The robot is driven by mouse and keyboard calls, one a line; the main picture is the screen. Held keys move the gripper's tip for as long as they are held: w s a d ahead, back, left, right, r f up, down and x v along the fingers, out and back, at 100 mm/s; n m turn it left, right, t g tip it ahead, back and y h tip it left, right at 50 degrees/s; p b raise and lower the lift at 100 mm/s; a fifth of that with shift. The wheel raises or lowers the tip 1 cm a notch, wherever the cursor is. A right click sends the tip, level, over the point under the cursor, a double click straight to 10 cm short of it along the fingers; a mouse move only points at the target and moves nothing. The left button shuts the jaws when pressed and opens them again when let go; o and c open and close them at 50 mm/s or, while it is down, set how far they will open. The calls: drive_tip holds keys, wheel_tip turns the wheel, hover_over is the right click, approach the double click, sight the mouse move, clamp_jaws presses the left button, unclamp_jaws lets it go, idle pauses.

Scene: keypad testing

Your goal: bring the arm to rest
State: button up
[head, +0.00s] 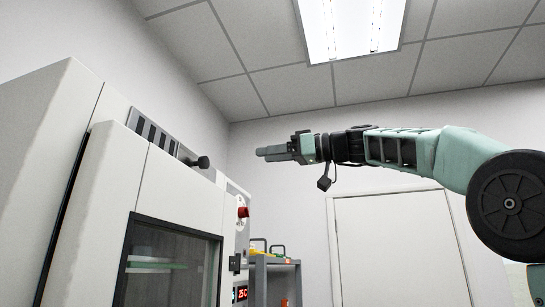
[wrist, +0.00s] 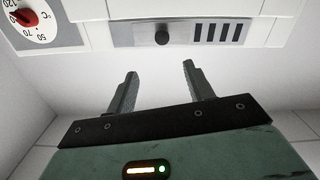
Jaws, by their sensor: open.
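My arm reaches in from the right in the head view, stretched out to the left at about the height of the cabinet's top. My gripper (head: 262,152) points left toward the white cabinet (head: 95,215) and looks clear of it. In the wrist view my gripper (wrist: 157,80) has its two fingers spread apart, with nothing between them. Past the fingertips the wrist view shows the cabinet's vent strip with a black knob (wrist: 162,36).
The cabinet has a dark window, a red knob (head: 242,212) and a red display (head: 240,293). A temperature dial (wrist: 27,20) shows in the wrist view. A grey shelf (head: 275,262) and a white door (head: 400,250) stand behind. The space above the cabinet is free.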

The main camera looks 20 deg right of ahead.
idle(0.3)
drive_tip(key=s+a+f+m+g+h, duration=0.15)
drive_tip(key=a+f, duration=0.35)
drive_tip(key=f, duration=0.6)
drive_tip(key=s+a+f+m+g+h, duration=0.1)
drive_tip(key=a+f+m+g+h, duration=0.3)
drive_tip(key=f, duration=0.7)
drive_tip(key=s+a+f+g, duration=0.1)
drive_tip(key=a+f, duration=0.5)
drive_tip(key=f, duration=0.5)
drive_tip(key=s+f+g+h, duration=0.2)
drive_tip(key=s+f, duration=0.5)
drive_tip(key=f, duration=0.3)
drive_tip(key=s+f+g+h, duration=0.1)
drive_tip(key=s+f+h, duration=0.1)
drive_tip(key=s+f, duration=0.65)
drive_tip(key=s+d+f+g+h, duration=0.1)
drive_tip(key=s+d+f+h, duration=0.3)
drive_tip(key=s+f, duration=0.8)
drive_tip(key=shift+s+d+n, duration=0.2)
drive_tip(key=shift+d+n, duration=0.15)
drive_tip(key=shift+d, duration=0.75)
drive_tip(key=shift+o, duration=0.7)
drive_tip(key=shift+w+g, duration=0.1)
drive_tip(key=shift+g, duration=0.15)
